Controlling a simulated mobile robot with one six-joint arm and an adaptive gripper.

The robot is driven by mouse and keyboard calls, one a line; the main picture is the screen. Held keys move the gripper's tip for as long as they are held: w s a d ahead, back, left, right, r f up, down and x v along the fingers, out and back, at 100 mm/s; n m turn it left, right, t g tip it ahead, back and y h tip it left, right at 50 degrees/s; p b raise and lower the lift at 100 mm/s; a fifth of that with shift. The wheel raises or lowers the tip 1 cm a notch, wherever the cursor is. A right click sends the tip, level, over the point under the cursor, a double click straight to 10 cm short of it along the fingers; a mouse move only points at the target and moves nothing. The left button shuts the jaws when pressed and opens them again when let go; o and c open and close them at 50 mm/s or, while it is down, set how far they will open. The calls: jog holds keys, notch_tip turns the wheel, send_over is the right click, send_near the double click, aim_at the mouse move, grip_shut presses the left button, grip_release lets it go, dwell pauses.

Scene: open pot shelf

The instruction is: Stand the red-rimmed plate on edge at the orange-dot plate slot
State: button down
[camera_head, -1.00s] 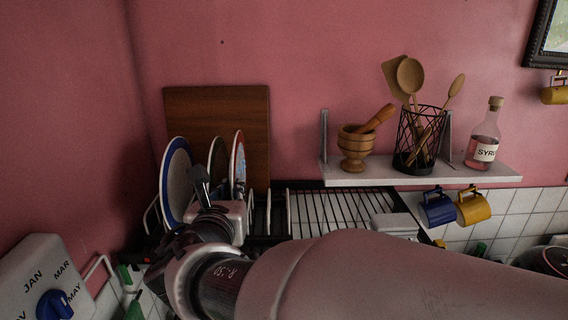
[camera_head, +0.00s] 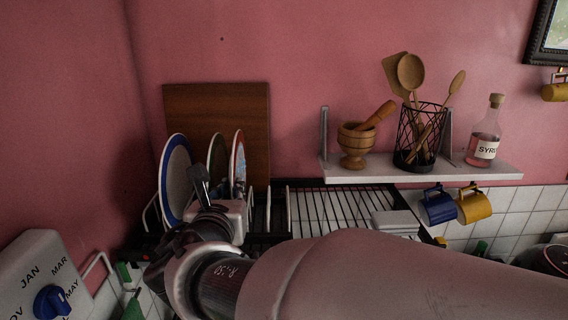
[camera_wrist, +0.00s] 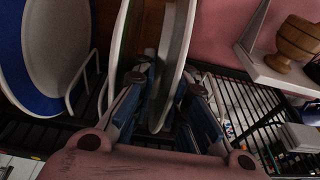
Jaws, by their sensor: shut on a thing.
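The red-rimmed plate (camera_head: 238,160) stands on edge at the right end of a row of plates in the rack, seen nearly edge-on. In the wrist view the plate (camera_wrist: 176,60) runs down between the two fingers of my gripper (camera_wrist: 165,98). My gripper is shut on it. In the head view my gripper (camera_head: 207,190) is partly hidden by my own wrist, and the plate's lower edge is hidden too. I cannot tell whether that edge touches the rack. I cannot make out the orange dot of the slot.
A green-rimmed plate (camera_head: 216,158) stands close to its left, and a blue-rimmed plate (camera_head: 176,178) further left. The dish rack (camera_head: 345,206) has bare wires to the right. A wooden board (camera_head: 218,108) leans behind. A shelf (camera_head: 400,174) with a mortar (camera_head: 355,148) is at right.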

jog(key=shift+r, duration=0.1)
jog(key=c, duration=1.5)
grip_release()
jog(key=v, duration=1.2)
